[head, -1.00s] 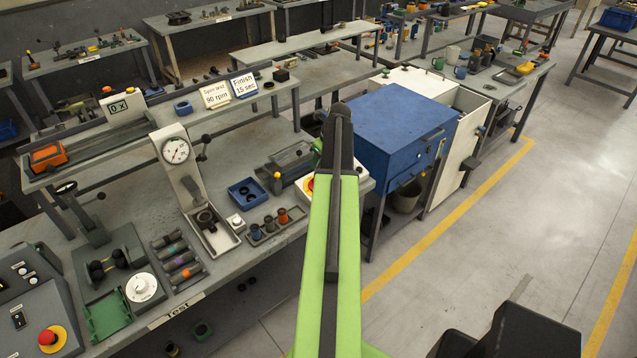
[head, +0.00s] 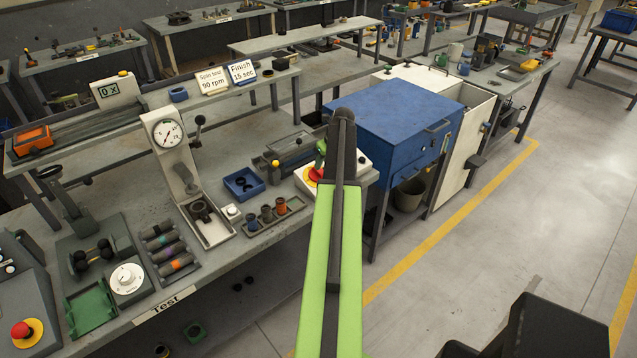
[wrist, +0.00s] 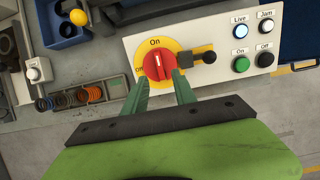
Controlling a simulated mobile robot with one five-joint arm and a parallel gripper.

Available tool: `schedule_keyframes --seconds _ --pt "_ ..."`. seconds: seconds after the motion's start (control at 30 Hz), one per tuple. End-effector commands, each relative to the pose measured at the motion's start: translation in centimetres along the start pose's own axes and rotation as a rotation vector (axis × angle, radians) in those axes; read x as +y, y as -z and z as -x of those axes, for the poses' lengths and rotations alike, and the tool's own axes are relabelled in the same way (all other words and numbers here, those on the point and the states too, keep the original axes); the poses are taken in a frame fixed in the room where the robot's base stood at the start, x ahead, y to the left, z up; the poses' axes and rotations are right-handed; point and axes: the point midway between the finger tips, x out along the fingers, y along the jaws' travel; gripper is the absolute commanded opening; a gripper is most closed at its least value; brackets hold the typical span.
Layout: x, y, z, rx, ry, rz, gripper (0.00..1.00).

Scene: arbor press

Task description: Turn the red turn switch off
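The red turn switch (wrist: 158,66) sits on a yellow plate on a white panel in the wrist view. Its handle's white line points up towards the "On" label, and a second label, partly hidden, is at its left. In the head view the switch (head: 314,175) shows beside my arm, partly covered. My gripper (wrist: 161,78) has its two green fingers spread apart, with the tips at the near left and right edges of the red knob. I cannot tell whether they touch it. One green finger of my gripper (head: 320,152) shows in the head view.
Right of the switch are a black knob (wrist: 203,56), a "Live" lamp (wrist: 240,31), a "Jam" lamp (wrist: 267,27) and two buttons. A blue tray (head: 244,184), a tray of small parts (head: 272,222) and a dial press (head: 167,134) stand left. A blue cabinet (head: 395,110) is behind.

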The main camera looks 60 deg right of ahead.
Motion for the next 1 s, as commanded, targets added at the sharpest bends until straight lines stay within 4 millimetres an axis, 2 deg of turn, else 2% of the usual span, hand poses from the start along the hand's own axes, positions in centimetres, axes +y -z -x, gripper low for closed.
schedule_keyframes --seconds 0.03,0.1,0.27,0.57,0.8,1.0 --pt "-0.1 0.3 -2.2 0.000 0.000 0.001 0.33" --pt "-0.1 0.3 -3.7 0.000 0.000 0.000 0.33" --pt "0.0 0.1 -5.6 -0.001 0.000 0.000 0.33" --pt "0.0 0.0 -5.6 -0.001 0.001 0.000 0.33" --pt "0.0 0.0 -5.6 -0.001 0.001 -0.001 0.01" --pt "0.0 0.0 -5.6 0.000 0.000 -0.001 0.00"
